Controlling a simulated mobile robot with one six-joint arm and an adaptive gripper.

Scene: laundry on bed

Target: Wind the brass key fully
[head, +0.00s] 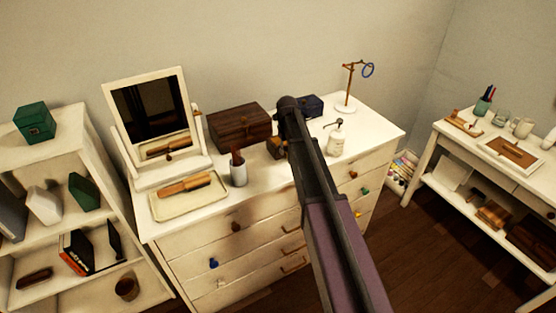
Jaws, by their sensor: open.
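I cannot make out a brass key in the head view. A small brown and dark object (276,148), too small to identify, sits on the white dresser (265,190) just left of my arm and is partly hidden by it. A dark blue box (312,104) stands behind my arm, also partly covered. A closed brown wooden box (240,126) stands at the dresser's back. My arm crosses the dresser from the lower right, and its bend is near the blue box. My gripper does not show; the arm's end seems hidden behind its own links.
A tilting mirror (152,112), a cream tray (157,209) with a brush, and a cup (238,172) stand on the left. A white dispenser bottle (337,141) and a jewelry stand (346,106) are right of my arm. The dresser's front right top is clear.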

